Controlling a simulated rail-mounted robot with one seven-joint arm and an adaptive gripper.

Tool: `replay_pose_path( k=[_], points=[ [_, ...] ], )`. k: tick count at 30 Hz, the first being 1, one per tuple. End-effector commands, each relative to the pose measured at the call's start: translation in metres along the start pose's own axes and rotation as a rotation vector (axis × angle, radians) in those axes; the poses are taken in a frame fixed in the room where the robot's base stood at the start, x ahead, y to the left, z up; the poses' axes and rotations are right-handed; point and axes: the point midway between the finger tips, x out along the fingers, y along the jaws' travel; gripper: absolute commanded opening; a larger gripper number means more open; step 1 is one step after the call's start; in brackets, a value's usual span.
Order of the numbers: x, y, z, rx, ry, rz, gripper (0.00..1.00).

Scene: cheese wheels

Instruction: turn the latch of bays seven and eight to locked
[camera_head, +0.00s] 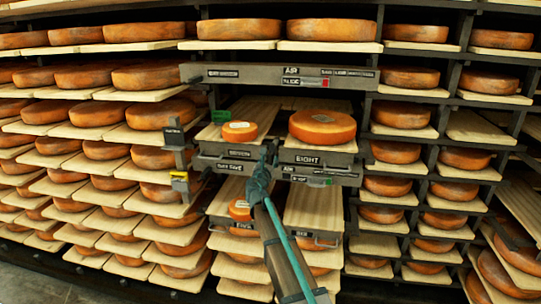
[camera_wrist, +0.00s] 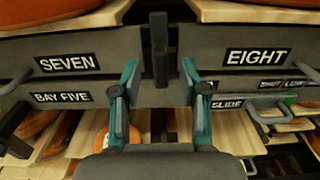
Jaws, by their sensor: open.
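The latch of bays seven and eight (camera_wrist: 158,40) is a dark upright bar between the SEVEN label (camera_wrist: 67,64) and the EIGHT label (camera_wrist: 256,57) in the wrist view. My gripper (camera_wrist: 158,74) is open, its two teal fingers on either side of the latch's lower part. Nothing is gripped; whether the fingertips reach as deep as the latch I cannot tell. In the head view my gripper (camera_head: 264,158) is in front of the bay front, between the SEVEN label (camera_head: 239,153) and the EIGHT label (camera_head: 307,160), and hides the latch there.
A small cheese wheel (camera_head: 239,131) and a larger one (camera_head: 322,126) sit on the boards above. Below is the BAY FIVE label (camera_wrist: 62,98). A metal handle (camera_wrist: 270,113) juts out at the lower right. Cheese racks stand close on both sides.

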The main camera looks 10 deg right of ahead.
Motion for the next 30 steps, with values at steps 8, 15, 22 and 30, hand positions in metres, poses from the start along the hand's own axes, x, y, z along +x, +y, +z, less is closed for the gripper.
replay_pose_path(
  k=[8,15,22,30],
  points=[
    [0.036,0.001,0.001,0.0,0.001,0.001,0.44],
    [0.038,0.0,-0.001,0.001,0.001,0.001,0.44],
    [0.038,0.0,-0.001,0.001,0.0,0.001,0.19],
    [0.038,0.0,0.0,0.002,0.0,0.001,0.0]
  ],
)
